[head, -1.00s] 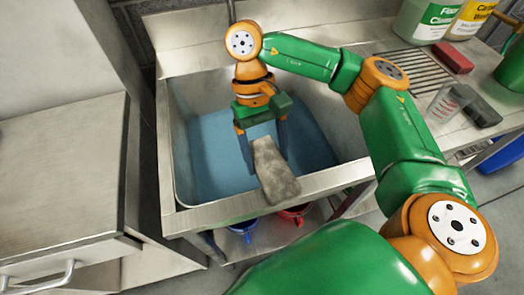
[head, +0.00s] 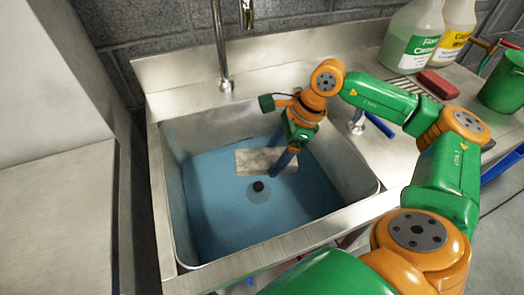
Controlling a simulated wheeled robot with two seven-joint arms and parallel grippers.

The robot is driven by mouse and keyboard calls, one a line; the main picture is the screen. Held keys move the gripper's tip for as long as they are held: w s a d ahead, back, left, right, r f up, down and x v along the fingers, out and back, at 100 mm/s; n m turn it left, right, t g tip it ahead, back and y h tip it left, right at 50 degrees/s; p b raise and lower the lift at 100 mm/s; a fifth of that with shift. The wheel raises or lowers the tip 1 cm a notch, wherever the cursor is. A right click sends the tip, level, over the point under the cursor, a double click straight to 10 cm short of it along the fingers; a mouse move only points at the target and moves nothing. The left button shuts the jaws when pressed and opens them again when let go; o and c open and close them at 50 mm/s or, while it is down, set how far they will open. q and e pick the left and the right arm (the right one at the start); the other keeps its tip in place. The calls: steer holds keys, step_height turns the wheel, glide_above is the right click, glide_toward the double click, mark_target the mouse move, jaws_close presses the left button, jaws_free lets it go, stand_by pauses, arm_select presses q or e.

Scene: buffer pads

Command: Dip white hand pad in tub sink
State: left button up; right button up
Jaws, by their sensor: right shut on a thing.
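The white hand pad (head: 258,159), now greyish, lies nearly flat inside the tub sink (head: 166,205), toward its back middle. The sink holds blue water (head: 222,211) with a dark drain (head: 258,186) showing through it. My right gripper (head: 284,165) reaches down into the sink and is shut on the pad's right end. Whether the pad is under the water or just at its surface I cannot tell. My left gripper is out of view.
A tall faucet pipe (head: 221,50) rises behind the sink. On the right counter stand a green cleaner jug (head: 411,38), a yellow-labelled jug (head: 456,36), a red block (head: 438,84) and a green bucket (head: 504,84). A steel cabinet (head: 55,210) flanks the left.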

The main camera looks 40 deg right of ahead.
steer(key=w+d+r+m+t+h, duration=0.1)
steer(key=d+r+m+t+h, duration=0.15)
steer(key=d+m+h, duration=0.85)
steer(key=a+f+m+y+b, duration=0.1)
steer(key=f+y+b, duration=0.1)
steer(key=f+b, duration=0.3)
steer(key=a+f+m+y+b, duration=0.1)
steer(key=f+y+b, duration=0.1)
steer(key=f+b, duration=0.3)
steer(key=f+m+y+b, duration=0.1)
steer(key=f+m+b, duration=0.1)
steer(key=f+b, duration=0.4)
steer(key=shift+a+f+y, duration=0.2)
steer(key=shift+f, duration=1)
steer(key=shift+a+f+y, duration=0.2)
steer(key=shift+f, duration=1)
steer(key=shift+f+b, duration=0.35)
steer(key=shift+f, duration=0.05)
steer(key=shift+w+f, duration=0.1)
steer(key=shift+f, duration=0.15)
